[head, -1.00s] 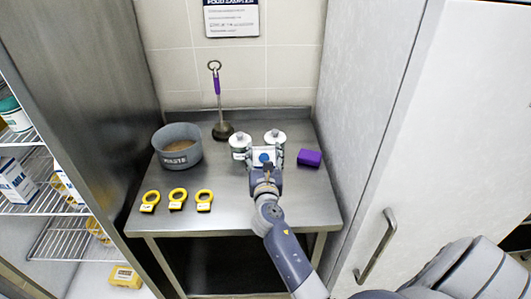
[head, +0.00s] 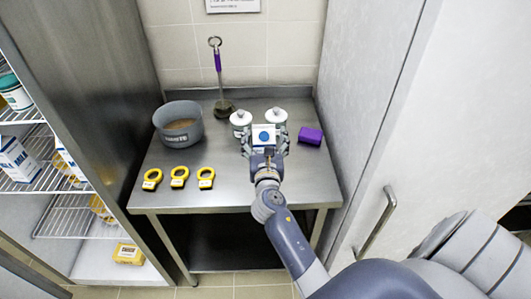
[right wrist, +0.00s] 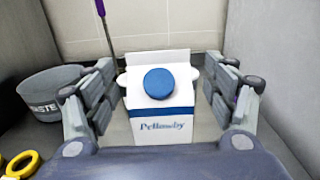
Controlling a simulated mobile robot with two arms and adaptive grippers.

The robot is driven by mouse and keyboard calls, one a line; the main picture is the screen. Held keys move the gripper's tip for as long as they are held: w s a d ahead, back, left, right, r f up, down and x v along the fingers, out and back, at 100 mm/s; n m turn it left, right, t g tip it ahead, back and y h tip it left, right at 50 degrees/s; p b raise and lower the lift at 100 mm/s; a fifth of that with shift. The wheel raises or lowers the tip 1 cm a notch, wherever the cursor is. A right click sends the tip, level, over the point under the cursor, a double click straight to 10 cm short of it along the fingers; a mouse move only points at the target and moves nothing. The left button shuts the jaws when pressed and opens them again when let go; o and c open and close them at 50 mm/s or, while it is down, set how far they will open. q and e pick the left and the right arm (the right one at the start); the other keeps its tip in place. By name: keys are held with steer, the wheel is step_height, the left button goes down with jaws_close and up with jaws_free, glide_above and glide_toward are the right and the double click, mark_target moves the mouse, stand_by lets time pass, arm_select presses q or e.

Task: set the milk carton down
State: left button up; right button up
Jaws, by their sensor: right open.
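The milk carton (head: 264,136) is white with a blue round cap and stands upright on the steel table (head: 225,195), in front of two white-lidded jars. In the right wrist view the carton (right wrist: 160,100) faces me with its blue cap and lettering; its base is hidden by my gripper's body. My right gripper (head: 265,143) is open around the carton. In the right wrist view its fingers (right wrist: 160,95) are on both sides of the carton, with a gap on each side. My left gripper is not in view.
The white-lidded jars (head: 240,118) (head: 276,116) stand close behind the carton. A purple block (head: 311,136) is to the right. A grey waste bin (head: 178,124), a purple-handled tool (head: 218,75) and yellow rings (head: 179,177) are to the left. The front right of the tabletop is clear.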

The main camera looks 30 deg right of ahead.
steer(key=b+v, duration=0.1)
steer(key=v, duration=0.8)
steer(key=shift+s+b, duration=0.25)
steer(key=shift+b, duration=0.1)
steer(key=shift+a, duration=0.1)
